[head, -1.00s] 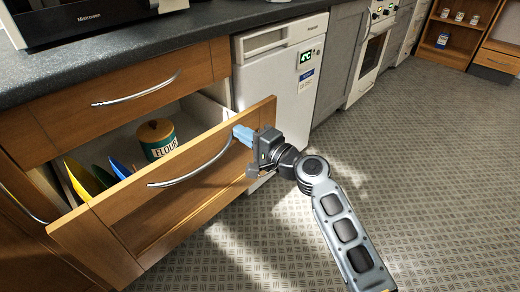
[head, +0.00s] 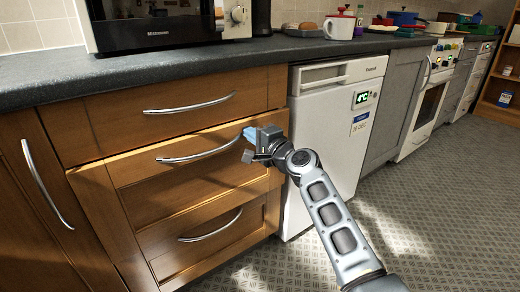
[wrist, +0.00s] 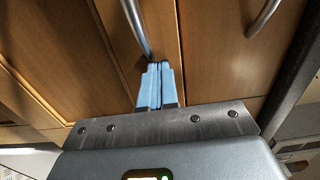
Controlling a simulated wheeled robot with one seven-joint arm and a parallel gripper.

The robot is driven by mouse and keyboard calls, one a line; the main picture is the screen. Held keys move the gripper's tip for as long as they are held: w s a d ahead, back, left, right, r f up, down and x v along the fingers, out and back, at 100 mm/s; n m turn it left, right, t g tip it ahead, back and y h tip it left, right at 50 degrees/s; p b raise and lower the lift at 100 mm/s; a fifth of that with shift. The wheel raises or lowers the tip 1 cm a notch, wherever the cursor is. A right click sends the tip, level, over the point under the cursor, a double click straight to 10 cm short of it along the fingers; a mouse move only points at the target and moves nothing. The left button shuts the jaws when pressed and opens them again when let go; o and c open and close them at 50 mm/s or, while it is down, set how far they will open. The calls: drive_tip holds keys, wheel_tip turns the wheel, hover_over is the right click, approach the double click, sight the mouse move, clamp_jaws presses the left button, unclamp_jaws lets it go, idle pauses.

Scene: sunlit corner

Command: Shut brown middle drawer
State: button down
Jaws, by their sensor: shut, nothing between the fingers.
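The brown middle drawer (head: 180,187) shows its wooden front and curved metal handle (head: 198,154) in the head view. It sits close to the cabinet, with a lit top edge; I cannot tell whether it is fully flush. Its inside and contents are hidden. My gripper (head: 257,134) is shut and empty, its blue fingertips at the upper right of the drawer front, right of the handle. In the wrist view, the closed fingers (wrist: 156,86) point at wooden panels beside a metal handle (wrist: 136,28); I cannot tell whether they touch.
A top drawer (head: 240,95) and a bottom drawer (head: 215,245) lie above and below. A white appliance (head: 325,150) stands right of the drawers. A microwave (head: 160,22) sits on the dark countertop (head: 50,87). The patterned floor (head: 420,210) is clear at the right.

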drive_tip(key=shift+w+a+r+b, duration=0.3)
drive_tip(key=shift+w+a+b, duration=0.3)
drive_tip(key=shift+w, duration=0.25)
drive_tip(key=shift+a, duration=0.1)
